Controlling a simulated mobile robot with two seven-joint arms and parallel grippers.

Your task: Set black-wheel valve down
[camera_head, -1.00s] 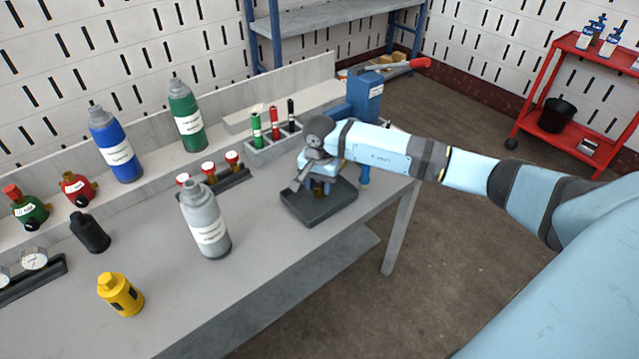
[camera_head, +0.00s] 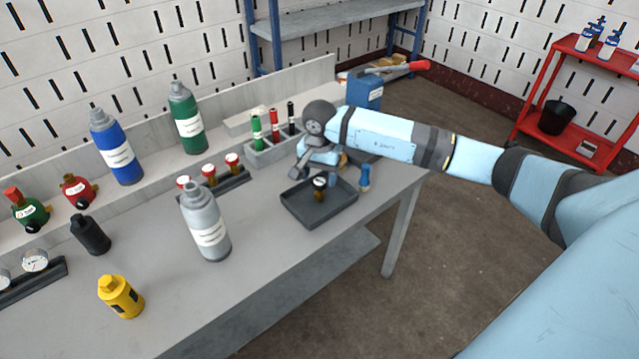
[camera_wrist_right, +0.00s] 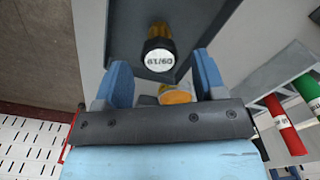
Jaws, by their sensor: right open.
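The black-wheel valve (camera_head: 320,185), brass with a black wheel and a white label face, stands in the dark tray (camera_head: 300,212) on the bench. In the right wrist view the valve (camera_wrist_right: 158,52) shows its labelled face, beyond and between the blue fingers. My right gripper (camera_wrist_right: 163,66) is open and empty, apart from the valve. In the head view the right gripper (camera_head: 308,168) is just above and behind the tray, partly hidden by its own wrist. My left gripper is not in view.
A rack (camera_head: 262,152) with green, red and black cylinders stands behind the tray. A grey bottle (camera_head: 205,228) is to its left, and a blue-handled tool (camera_head: 365,178) to its right. An orange-topped piece (camera_wrist_right: 176,97) shows between the fingers. The front bench is mostly clear.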

